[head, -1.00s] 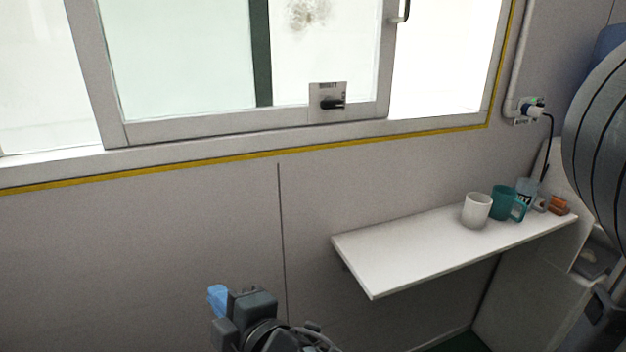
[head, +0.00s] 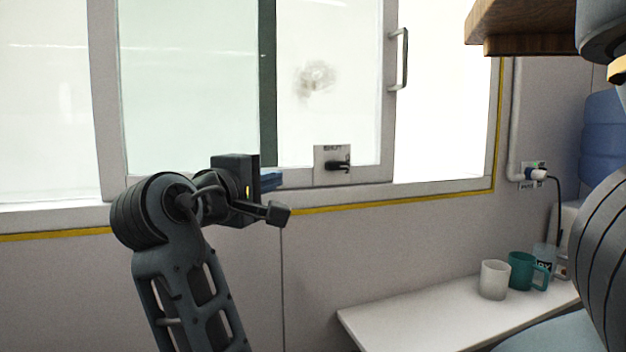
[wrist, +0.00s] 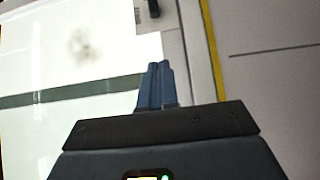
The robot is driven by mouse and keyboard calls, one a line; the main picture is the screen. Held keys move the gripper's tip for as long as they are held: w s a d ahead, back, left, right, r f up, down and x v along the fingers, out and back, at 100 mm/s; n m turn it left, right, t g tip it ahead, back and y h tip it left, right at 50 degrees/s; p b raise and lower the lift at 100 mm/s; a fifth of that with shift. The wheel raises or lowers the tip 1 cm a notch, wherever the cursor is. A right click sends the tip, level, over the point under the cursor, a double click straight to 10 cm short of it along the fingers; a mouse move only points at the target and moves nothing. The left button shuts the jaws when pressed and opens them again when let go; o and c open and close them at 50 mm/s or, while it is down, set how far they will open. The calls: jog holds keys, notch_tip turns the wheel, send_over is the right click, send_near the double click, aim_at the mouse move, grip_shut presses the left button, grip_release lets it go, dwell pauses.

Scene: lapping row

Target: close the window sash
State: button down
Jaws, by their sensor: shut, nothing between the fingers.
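The window sash (head: 388,130) is a grey-framed pane standing part-way along its opening, with a bright gap to its right. A grey bar handle (head: 399,60) is on its right stile. A plate with a black latch (head: 338,166) sits on its bottom rail; the latch also shows at the top of the wrist view (wrist: 152,8). My gripper (head: 272,181) is in front of the sash's bottom rail, left of the latch plate and apart from it. In the wrist view its blue fingers (wrist: 155,85) are together and empty. Whether they touch the frame cannot be told.
A white shelf (head: 400,318) at lower right carries a white mug (head: 495,280) and a teal mug (head: 524,271). A wooden cabinet (head: 520,22) hangs at upper right. A cable and socket (head: 533,173) are on the wall right of the window.

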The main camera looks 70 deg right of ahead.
send_near(325, 168)
jog(key=shift+w+d, duration=1.2)
jog(key=shift+s+d, duration=1.15)
jog(key=shift+d, duration=0.05)
jog(key=shift+s+d, duration=0.4)
jog(key=shift+s, duration=0.05)
